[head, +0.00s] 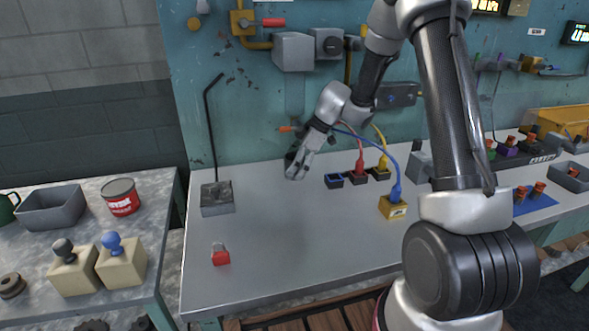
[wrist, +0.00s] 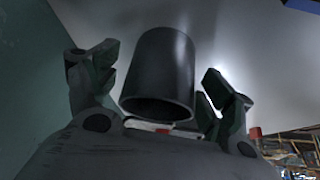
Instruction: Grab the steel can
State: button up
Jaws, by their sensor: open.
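The steel can is most likely the dark grey cylinder (wrist: 160,65) with an open mouth that faces the camera in the wrist view. It lies between the two fingers of my gripper (wrist: 160,78), with a small gap showing on each side. In the head view my gripper (head: 298,172) is low over the back of the metal workbench (head: 270,255), near the teal wall panel. A dark shape (head: 290,158) shows just behind it, mostly hidden by the fingers. My gripper is open.
Coloured sockets with red, yellow and blue cables (head: 396,207) stand right of my gripper. A red padlock (head: 220,254) lies at the bench's front left, and a grey block with a bent rod (head: 217,198) stands behind it. A red-labelled tin (head: 121,197) is on the left table.

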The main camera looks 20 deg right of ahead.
jog(key=c, duration=1.3)
jog(key=shift+a+r, duration=0.1)
jog(key=shift+s, duration=0.1)
jog(key=shift+s, duration=0.35)
jog(key=shift+s, duration=0.25)
